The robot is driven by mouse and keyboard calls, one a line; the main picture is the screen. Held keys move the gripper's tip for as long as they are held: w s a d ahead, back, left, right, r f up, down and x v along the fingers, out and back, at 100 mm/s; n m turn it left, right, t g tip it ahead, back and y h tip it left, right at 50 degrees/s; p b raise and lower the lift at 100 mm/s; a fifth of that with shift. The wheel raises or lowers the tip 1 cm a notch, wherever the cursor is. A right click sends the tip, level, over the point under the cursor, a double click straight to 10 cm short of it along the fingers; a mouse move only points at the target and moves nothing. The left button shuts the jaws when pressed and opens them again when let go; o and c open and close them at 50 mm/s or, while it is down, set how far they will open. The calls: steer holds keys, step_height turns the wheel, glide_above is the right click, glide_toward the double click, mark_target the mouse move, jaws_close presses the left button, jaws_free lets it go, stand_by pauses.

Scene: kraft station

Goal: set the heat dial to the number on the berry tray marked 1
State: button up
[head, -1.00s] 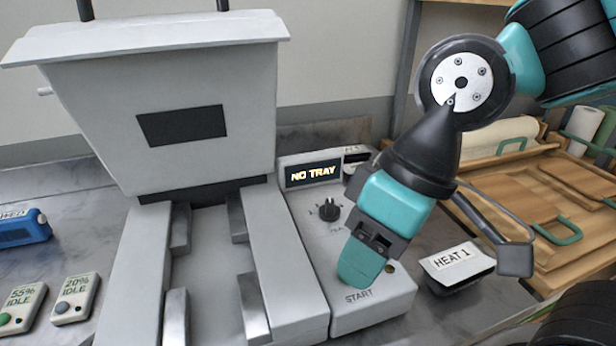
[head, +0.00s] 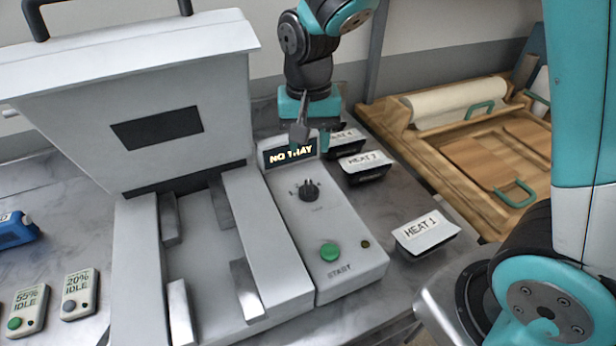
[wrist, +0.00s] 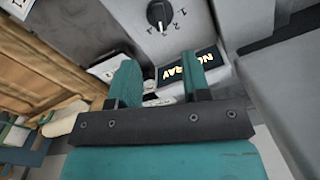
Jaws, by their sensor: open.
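The heat dial (head: 309,190) is a dark knob on the grey control panel (head: 290,215), with numbers around it. It also shows at the top of the wrist view (wrist: 160,13); I cannot tell for sure which number it points at. A tray labelled HEAT 1 (head: 421,229) stands right of the panel. No berries are visible in it. My gripper (head: 311,137) is open and empty, in front of the lit NO TRAY display (head: 280,157), apart from the dial. In the wrist view the fingers (wrist: 160,75) frame part of the display.
Two more labelled trays stand behind; one (head: 364,165) reads HEAT with a number I cannot read surely. A green START button (head: 330,252) sits below the dial. The grey press (head: 150,110) stands left. Wooden trays (head: 490,155) lie at right. Small idle boxes (head: 80,292) lie at left.

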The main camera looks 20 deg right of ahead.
mark_target(309, 185)
step_height(309, 185, down, 10)
steer(key=shift+f+p, duration=0.1)
steer(key=shift+p, duration=0.35)
steer(key=shift+c, duration=0.2)
jaws_close()
